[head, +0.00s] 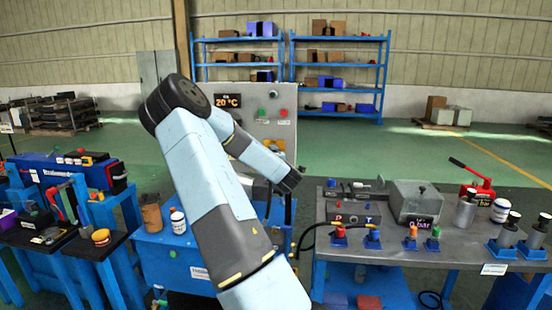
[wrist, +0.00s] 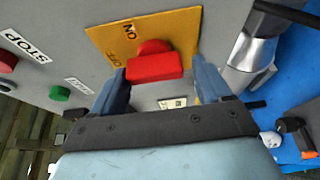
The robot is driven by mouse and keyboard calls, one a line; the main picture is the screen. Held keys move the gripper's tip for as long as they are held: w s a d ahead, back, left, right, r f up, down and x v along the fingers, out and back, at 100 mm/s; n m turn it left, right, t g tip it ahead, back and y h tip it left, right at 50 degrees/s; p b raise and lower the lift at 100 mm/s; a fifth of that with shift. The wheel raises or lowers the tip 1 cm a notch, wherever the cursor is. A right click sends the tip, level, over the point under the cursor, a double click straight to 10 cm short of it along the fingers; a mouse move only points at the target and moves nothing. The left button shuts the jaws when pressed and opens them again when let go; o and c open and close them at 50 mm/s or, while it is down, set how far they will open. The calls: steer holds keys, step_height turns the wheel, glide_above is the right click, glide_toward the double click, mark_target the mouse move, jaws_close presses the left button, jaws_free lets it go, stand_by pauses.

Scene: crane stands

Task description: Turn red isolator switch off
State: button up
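The red isolator switch (wrist: 153,68) sits on a yellow plate (wrist: 185,30) marked ON and OFF, on the grey control panel. In the wrist view its red bar lies nearly level, with a rounded red part behind it. I cannot tell for sure which mark it points to. My gripper (wrist: 160,70) is open, one finger on each side of the red bar. Gaps show between bar and fingers, so it is not clamped. In the head view my arm reaches to the panel (head: 262,130); part of the yellow plate (head: 276,145) shows behind it.
A green button (wrist: 60,93) and a red button (wrist: 6,61) by a STOP label are left of the plate. A metal fitting (wrist: 248,60) is close on the right. In the head view a workbench (head: 470,250) with valves stands at right.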

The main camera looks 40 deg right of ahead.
steer(key=shift+o, duration=0.9)
steer(key=shift+d+r, duration=0.1)
steer(key=shift+r, duration=0.05)
steer(key=v, duration=1.3)
steer(key=shift+s+a+f, duration=0.2)
steer(key=shift+s, duration=0.15)
